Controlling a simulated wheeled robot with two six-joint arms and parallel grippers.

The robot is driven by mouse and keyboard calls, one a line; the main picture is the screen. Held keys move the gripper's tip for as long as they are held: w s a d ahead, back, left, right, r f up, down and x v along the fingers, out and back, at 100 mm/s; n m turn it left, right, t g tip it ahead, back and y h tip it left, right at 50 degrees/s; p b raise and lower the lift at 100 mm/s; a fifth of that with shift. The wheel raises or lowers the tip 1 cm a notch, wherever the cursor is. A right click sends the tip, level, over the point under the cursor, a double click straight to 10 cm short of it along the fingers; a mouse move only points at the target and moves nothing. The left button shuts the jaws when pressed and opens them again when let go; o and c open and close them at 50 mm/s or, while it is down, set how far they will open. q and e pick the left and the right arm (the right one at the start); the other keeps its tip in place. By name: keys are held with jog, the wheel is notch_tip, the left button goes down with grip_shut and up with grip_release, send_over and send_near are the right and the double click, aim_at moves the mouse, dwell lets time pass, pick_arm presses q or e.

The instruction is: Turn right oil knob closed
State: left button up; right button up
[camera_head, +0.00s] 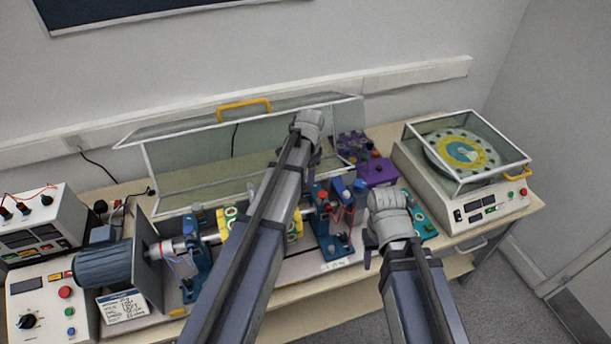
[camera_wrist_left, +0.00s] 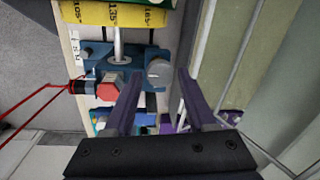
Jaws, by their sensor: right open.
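The right bearing block (camera_wrist_left: 185,56) is blue and carries a grey round knob (camera_wrist_left: 158,73) with a line across its face, which looks like the oil knob. In the left wrist view my left gripper (camera_wrist_left: 161,80) is open, with one finger on each side of that knob; whether they touch it is unclear. In the head view the same block (camera_head: 325,232) stands at the right end of the shaft, and my left gripper (camera_head: 313,158) is above it, mostly hidden by its own arm. My right gripper (camera_head: 369,252) is low, right of the block, and its fingers barely show.
A red hexagonal part (camera_wrist_left: 109,87) sits left of the knob. A motor (camera_head: 104,264) stands at the rig's left end. The clear guard (camera_head: 190,163) with a yellow handle is raised behind. A purple box (camera_head: 377,171) and a balancing machine (camera_head: 478,205) are to the right.

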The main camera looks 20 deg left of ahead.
pick_arm(q)
grip_shut()
jog(key=shift+n, duration=0.4)
jog(key=n, duration=0.4)
jog(key=shift+d, duration=0.1)
jog(key=n, duration=0.4)
jog(key=shift+w+n+g, duration=0.1)
jog(key=shift+n+g, duration=0.2)
jog(key=shift+g, duration=0.1)
jog(key=n, duration=0.4)
jog(key=shift+g, duration=0.3)
jog(key=shift+n, duration=2.2)
